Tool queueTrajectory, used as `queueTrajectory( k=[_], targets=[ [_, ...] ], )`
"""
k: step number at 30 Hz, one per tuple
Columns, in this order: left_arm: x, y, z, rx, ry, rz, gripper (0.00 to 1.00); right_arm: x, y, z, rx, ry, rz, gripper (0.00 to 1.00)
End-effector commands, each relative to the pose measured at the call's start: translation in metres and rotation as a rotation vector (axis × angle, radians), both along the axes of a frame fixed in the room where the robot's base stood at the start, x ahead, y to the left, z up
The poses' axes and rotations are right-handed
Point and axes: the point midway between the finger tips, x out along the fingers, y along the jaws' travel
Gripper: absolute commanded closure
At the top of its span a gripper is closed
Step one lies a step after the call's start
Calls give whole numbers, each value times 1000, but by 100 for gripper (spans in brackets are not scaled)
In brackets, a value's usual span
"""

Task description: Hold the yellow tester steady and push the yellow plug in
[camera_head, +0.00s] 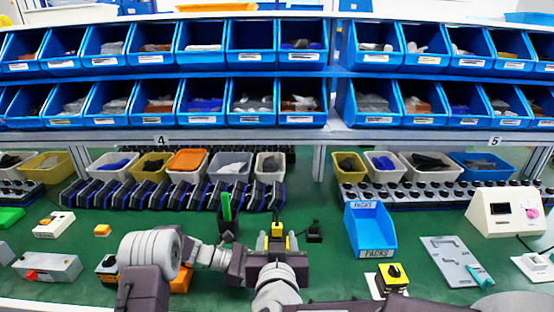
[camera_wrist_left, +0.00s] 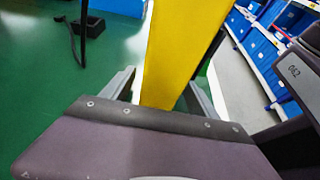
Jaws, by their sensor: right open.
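The yellow tester (camera_head: 277,238) stands upright near the middle of the green bench in the head view, with a black part on top. In the left wrist view it is a tall yellow body (camera_wrist_left: 172,55) between the fingers of my left gripper (camera_wrist_left: 160,88). Whether both fingers press on it is unclear. A yellow block with a black knob (camera_head: 393,276) stands to the right. I cannot make out the yellow plug separately.
A small black block with a cable (camera_head: 315,232) stands right of the tester. A black holder with a green item (camera_head: 227,215) is at its left. A blue PACKS bin (camera_head: 370,230) and a grey plate (camera_head: 455,262) lie farther right. Blue bins fill the back shelves.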

Motion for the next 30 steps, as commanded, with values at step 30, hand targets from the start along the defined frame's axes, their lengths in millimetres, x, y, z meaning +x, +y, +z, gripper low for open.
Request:
queueTrajectory(
  k=[30],
  targets=[
    [0,111,47,0,0,-1,31,0,0,0,0,0,0,51]
  ],
)
